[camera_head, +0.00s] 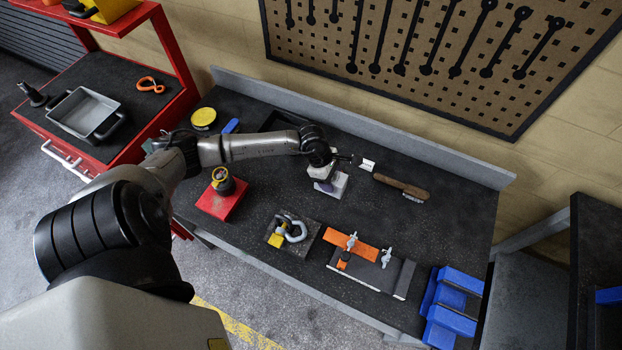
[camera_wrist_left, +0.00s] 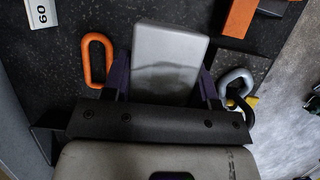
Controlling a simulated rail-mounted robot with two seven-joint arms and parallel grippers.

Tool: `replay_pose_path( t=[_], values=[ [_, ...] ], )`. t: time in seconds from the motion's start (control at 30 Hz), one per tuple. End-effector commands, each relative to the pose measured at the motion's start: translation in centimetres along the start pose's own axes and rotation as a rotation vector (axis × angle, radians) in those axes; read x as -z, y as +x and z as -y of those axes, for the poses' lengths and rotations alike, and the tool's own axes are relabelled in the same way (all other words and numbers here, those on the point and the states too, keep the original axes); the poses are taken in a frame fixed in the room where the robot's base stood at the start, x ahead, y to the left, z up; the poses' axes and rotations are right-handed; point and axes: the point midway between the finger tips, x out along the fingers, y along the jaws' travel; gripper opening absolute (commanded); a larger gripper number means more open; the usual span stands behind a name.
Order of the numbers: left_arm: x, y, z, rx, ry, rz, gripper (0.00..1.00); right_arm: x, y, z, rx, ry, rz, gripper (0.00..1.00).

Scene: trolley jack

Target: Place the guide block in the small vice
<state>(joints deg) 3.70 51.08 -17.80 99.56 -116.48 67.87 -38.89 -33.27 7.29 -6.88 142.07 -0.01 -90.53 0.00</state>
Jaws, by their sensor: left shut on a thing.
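My left gripper (camera_head: 327,181) is above the middle of the dark workbench, its purple fingers shut on a pale grey block, which I take as the guide block (camera_head: 337,188). In the left wrist view the guide block (camera_wrist_left: 170,60) sits between the two fingers and sticks out beyond them. The blue vice (camera_head: 452,307) is at the bench's right front corner, well apart from the gripper. It shows several blue parts with dark gaps between them. My right gripper is not in view.
An orange plate with clamps (camera_head: 352,247) lies between the gripper and the vice. A grey shackle (camera_head: 292,228) on a plate, a red block (camera_head: 222,200) with a round top, and a wooden-handled brush (camera_head: 400,187) are nearby. Bare bench (camera_head: 455,220) shows at the right.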

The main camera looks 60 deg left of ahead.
Motion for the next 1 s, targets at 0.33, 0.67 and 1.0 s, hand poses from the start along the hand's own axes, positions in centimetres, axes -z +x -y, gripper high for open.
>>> replay_pose_path(
  t=[0.33,0.67,1.0],
  values=[
    [6.5,0.8,-1.8,-0.001,-0.002,0.001,0.00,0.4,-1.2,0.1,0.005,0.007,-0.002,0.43],
    [8.9,1.3,-2.4,-0.002,0.002,0.003,0.00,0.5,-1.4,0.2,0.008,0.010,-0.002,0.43],
    [10.0,4.2,-2.4,-0.001,0.000,0.004,0.00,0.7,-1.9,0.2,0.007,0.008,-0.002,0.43]
  ],
)
